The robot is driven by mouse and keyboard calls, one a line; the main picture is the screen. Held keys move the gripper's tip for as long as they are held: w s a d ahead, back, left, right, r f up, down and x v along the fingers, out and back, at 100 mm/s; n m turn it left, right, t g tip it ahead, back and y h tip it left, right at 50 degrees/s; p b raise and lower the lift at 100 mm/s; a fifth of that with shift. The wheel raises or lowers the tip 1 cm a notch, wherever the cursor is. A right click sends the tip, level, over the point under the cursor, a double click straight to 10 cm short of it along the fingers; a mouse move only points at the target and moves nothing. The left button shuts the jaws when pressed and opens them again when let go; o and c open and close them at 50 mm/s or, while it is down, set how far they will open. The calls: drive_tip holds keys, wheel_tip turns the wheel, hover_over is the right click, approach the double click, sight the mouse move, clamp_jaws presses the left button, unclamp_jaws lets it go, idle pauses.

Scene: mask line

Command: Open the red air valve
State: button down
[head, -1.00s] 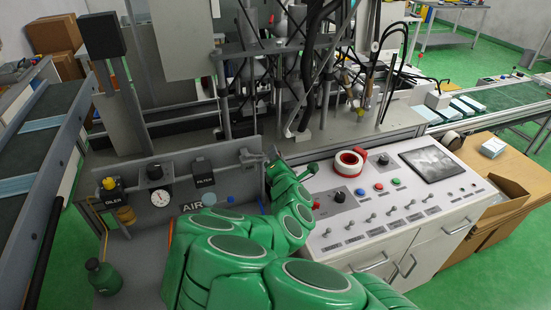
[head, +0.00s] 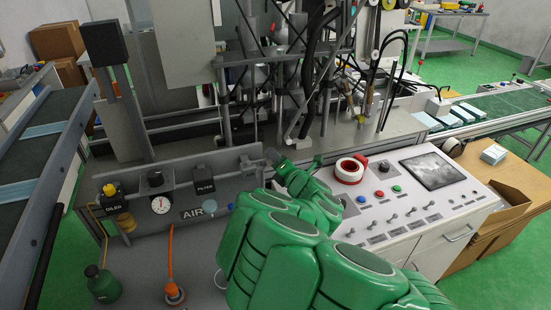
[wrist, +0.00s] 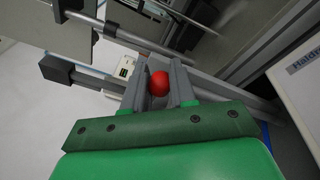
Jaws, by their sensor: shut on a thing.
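The red ball knob (wrist: 158,83) of the air valve shows in the wrist view between the two grey fingers of my gripper (wrist: 160,88). The fingers are shut on it from both sides. In the head view my gripper (head: 273,156) is at the right end of the air line, beyond the panel marked AIR (head: 192,213). The knob is hidden in the head view. The grey pipe and the valve body are partly covered there by my gripper and my green arm.
The air line carries an oiler (head: 112,198), a gauge (head: 161,205) and a filter (head: 204,185). An orange hose (head: 171,265) and a green bottle (head: 101,283) stand below.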

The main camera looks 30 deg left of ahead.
drive_tip(key=shift+a+f, duration=0.1)
drive_tip(key=shift+f, duration=0.15)
drive_tip(key=c, duration=1)
unclamp_jaws()
drive_tip(key=shift+o, duration=0.2)
drive_tip(key=shift+r, duration=0.1)
drive_tip(key=shift+r, duration=0.1)
drive_tip(key=shift+s, duration=0.2)
